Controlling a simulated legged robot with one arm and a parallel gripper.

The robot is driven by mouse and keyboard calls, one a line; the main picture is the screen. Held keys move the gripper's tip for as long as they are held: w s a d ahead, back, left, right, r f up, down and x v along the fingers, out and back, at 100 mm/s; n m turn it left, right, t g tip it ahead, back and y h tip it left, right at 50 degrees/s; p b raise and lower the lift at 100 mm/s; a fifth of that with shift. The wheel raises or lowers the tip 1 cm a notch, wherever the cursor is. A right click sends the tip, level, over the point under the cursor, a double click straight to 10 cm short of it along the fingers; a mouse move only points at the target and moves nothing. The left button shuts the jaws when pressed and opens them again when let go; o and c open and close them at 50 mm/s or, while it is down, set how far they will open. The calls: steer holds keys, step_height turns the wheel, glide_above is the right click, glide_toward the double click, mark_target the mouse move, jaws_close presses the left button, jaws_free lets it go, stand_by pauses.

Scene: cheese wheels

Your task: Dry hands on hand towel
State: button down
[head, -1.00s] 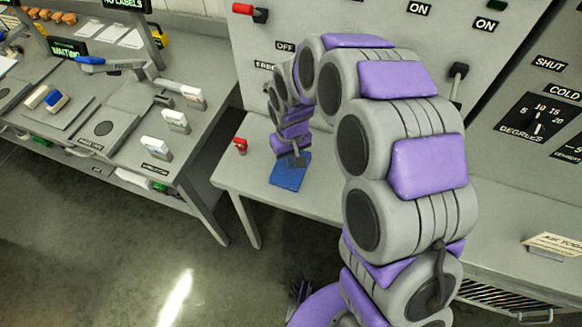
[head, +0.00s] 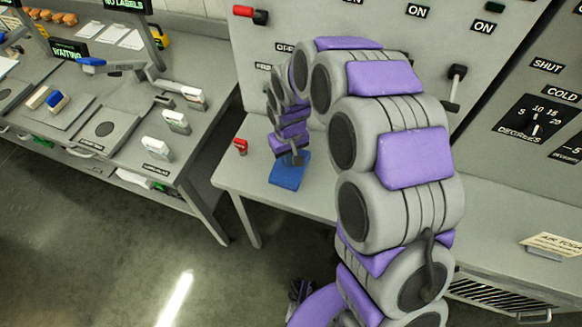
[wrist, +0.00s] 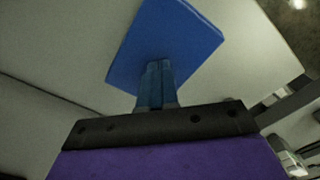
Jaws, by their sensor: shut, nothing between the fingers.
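The blue hand towel (head: 289,172) lies flat on the grey counter (head: 325,198), near its left end. It fills the upper middle of the wrist view (wrist: 168,45). My gripper (head: 293,157) points down at the towel's upper part. In the wrist view its fingers (wrist: 156,68) are together, with nothing held, and their tips overlap the towel. I cannot tell whether the tips touch the cloth. My purple and grey arm hides part of the counter to the right.
A small red object (head: 240,146) stands on the counter left of the towel. A wall panel with levers (head: 455,85) rises behind. A left-hand workbench (head: 130,130) carries stamps and label boxes, with a floor gap between it and the counter. A paper sign (head: 553,245) stands at right.

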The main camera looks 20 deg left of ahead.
steer(key=shift+w+a, duration=0.15)
steer(key=shift+w, duration=0.05)
steer(key=shift+s+d, duration=0.5)
steer(key=shift+s, duration=0.1)
steer(key=shift+w+a+p, duration=0.5)
steer(key=shift+w+p, duration=0.1)
stand_by(0.5)
steer(key=shift+s+d, duration=0.3)
steer(key=shift+s, duration=0.1)
steer(key=shift+s+d, duration=0.2)
stand_by(0.7)
step_height(320, 180, up, 8)
steer(key=p, duration=0.3)
stand_by(0.4)
